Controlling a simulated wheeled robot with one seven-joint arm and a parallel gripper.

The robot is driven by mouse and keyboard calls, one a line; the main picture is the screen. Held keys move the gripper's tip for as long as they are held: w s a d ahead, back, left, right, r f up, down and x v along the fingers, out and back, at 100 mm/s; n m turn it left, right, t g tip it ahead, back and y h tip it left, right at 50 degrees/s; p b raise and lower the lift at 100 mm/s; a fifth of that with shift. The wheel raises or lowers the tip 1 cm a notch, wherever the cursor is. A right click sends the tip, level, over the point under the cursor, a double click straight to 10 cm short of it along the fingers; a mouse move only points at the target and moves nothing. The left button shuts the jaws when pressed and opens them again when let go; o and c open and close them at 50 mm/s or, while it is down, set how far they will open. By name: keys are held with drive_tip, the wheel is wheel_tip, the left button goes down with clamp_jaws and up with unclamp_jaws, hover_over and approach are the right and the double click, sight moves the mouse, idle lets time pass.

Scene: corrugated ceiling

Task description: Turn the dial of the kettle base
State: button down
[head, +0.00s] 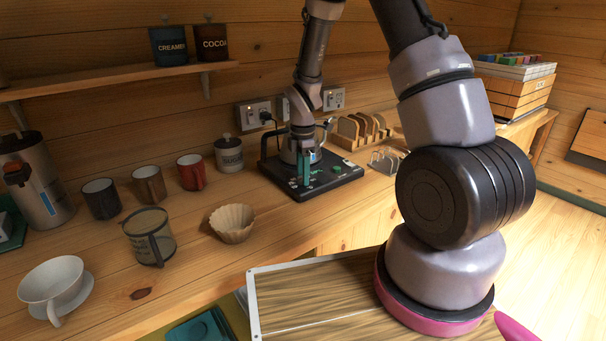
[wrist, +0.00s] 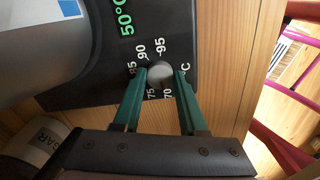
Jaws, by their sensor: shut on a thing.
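The kettle base (head: 343,186) is a flat black plate on the wooden counter, below the wall sockets. A kettle stands on it, partly hidden behind my arm; its grey body (wrist: 50,50) fills the upper left of the wrist view. The dial (wrist: 160,73) is a small round grey knob on the base, ringed by white numbers from 70 to 95. A green display (wrist: 126,20) reads 50°C. My gripper (wrist: 161,76) points down at the base, its green fingers on either side of the dial, shut on it. In the head view my gripper (head: 303,178) hides the dial.
A lidded jar (head: 229,156), a red mug (head: 191,173) and a paper filter (head: 232,224) stand left of the base. Wooden racks (head: 362,130) stand behind it to the right. The socket (head: 255,114) has a plug in it. The base's front right corner is clear.

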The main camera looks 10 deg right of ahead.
drive_tip(key=m, duration=0.4)
drive_tip(key=shift+m, duration=0.3)
drive_tip(key=m, duration=1.3)
drive_tip(key=shift+m, duration=0.3)
drive_tip(key=m, duration=1.2)
drive_tip(key=shift+m, duration=0.4)
drive_tip(key=shift+c, duration=2.2)
unclamp_jaws()
